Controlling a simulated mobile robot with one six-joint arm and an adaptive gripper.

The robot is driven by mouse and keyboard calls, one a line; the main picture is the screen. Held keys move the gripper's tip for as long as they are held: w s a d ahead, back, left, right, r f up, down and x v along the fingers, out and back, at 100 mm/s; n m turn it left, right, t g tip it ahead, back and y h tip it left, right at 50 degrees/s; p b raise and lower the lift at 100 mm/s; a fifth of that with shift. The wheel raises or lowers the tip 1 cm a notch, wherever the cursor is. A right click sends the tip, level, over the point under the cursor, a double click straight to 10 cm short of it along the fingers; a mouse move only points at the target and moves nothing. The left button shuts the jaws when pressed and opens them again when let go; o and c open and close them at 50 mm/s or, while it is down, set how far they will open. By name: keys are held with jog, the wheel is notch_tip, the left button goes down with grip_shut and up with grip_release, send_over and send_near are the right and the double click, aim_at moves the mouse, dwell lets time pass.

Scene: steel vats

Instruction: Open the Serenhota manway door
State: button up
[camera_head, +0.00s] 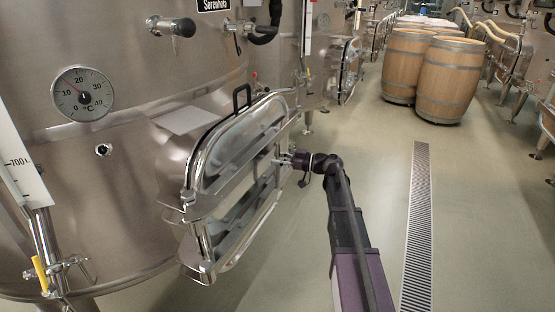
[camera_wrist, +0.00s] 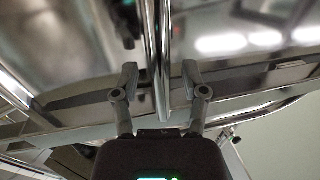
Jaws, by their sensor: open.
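The Serenhota vat (camera_head: 130,120) is the large steel tank at left, its name on a black label (camera_head: 213,4) at the top. Its manway door (camera_head: 235,145) is a polished steel oblong low on the front, with a black loop handle (camera_head: 241,97) above it. My gripper (camera_head: 280,161) is at the door's right side. In the wrist view my gripper (camera_wrist: 160,76) is open, with a shiny steel bar (camera_wrist: 157,50) between its two fingers. The fingers stand apart from the bar on both sides. I cannot tell whether the door is latched.
A dial thermometer (camera_head: 82,94) and a level scale (camera_head: 22,165) are on the vat's left. A floor drain grate (camera_head: 417,220) runs along the aisle at right. Wooden barrels (camera_head: 450,80) stand further back. The floor beside the grate is clear.

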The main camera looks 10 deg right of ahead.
grip_shut()
jog(key=shift+s, duration=0.15)
